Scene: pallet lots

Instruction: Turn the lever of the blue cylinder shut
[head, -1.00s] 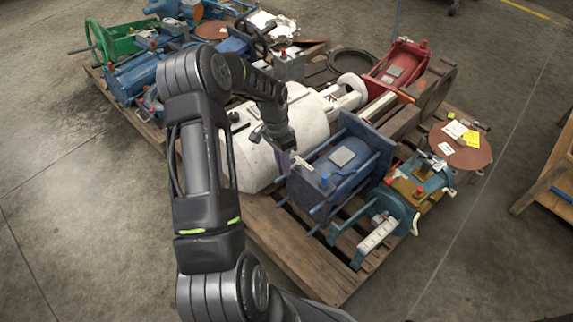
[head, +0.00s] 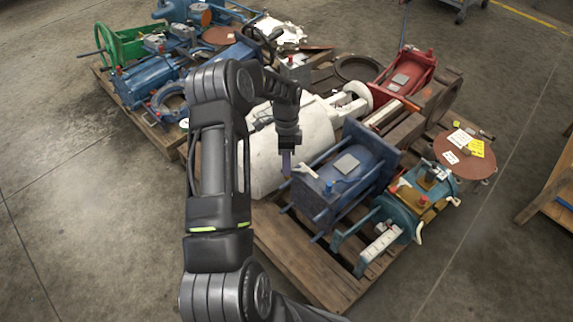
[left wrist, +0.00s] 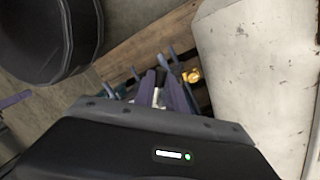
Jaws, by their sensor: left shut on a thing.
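The blue cylinder (head: 359,180) lies in a blue frame at the front of the pallet, with a grey plate on top. A short pale lever (head: 303,169) shows at its left end. My left gripper (head: 286,170) points down at that end, its fingers touching or almost touching the lever. In the left wrist view the gripper (left wrist: 160,90) has its two purplish fingers close together around a pale, narrow piece (left wrist: 157,97), which looks like the lever. The lever's exact angle is partly hidden by the fingers. My right gripper is not in view.
A large white tank (head: 275,165) stands right behind my left gripper. A teal and yellow unit (head: 420,200) sits to the right of the cylinder. The wooden pallet (head: 310,265) has bare boards in front.

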